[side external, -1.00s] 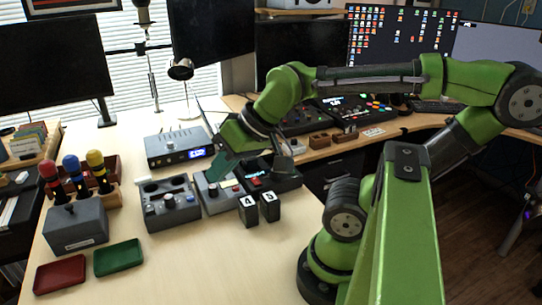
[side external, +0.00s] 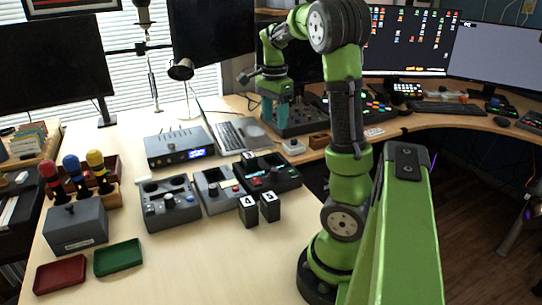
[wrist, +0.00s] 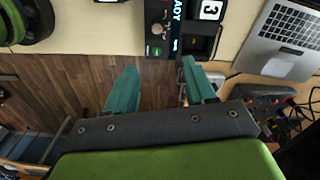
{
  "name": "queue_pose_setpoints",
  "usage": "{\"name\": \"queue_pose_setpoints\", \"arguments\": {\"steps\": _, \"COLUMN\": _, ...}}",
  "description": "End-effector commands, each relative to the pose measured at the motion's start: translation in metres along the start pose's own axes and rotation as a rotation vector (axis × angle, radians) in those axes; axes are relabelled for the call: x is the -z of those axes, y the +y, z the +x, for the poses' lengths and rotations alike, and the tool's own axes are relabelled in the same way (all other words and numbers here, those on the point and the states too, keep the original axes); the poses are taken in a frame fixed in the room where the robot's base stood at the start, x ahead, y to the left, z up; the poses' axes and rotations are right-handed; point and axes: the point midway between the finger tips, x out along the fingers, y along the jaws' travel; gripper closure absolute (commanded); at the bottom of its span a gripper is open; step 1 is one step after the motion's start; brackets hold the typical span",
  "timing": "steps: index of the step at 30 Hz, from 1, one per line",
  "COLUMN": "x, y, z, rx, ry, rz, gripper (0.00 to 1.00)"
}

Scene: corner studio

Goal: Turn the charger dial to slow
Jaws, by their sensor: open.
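A black unit (side external: 287,180) stands on the desk right of two grey control boxes and looks like the charger. In the wrist view the black unit (wrist: 176,8) shows at the top, with a lit display ending in "ADY", a block marked 3 (wrist: 210,9), an empty-looking dark bay, a small round knob (wrist: 158,30) and a green button (wrist: 155,50). I cannot read the dial's setting. My gripper (side external: 276,116) is open and empty, raised behind and above the unit near the mixer panel. In the wrist view its teal fingers (wrist: 160,91) are wide apart, below the unit.
Grey boxes with knobs (side external: 171,208) (side external: 214,193) stand left of the unit. Blocks marked 4 (side external: 248,211) and 5 (side external: 270,208) stand in front. A laptop (side external: 232,136) and a mixer panel (side external: 303,122) lie behind.

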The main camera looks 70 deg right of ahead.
Motion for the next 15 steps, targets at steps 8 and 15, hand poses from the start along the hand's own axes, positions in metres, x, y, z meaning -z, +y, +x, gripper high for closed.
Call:
{"name": "queue_pose_setpoints", "arguments": {"steps": 8, "x": -0.004, "y": 0.003, "z": 0.025, "rx": -0.017, "ry": -0.01, "rz": 0.039, "gripper": 0.45}}
{"name": "queue_pose_setpoints", "arguments": {"steps": 15, "x": -0.005, "y": 0.004, "z": 0.078, "rx": -0.018, "ry": -0.01, "rz": 0.038, "gripper": 0.45}}
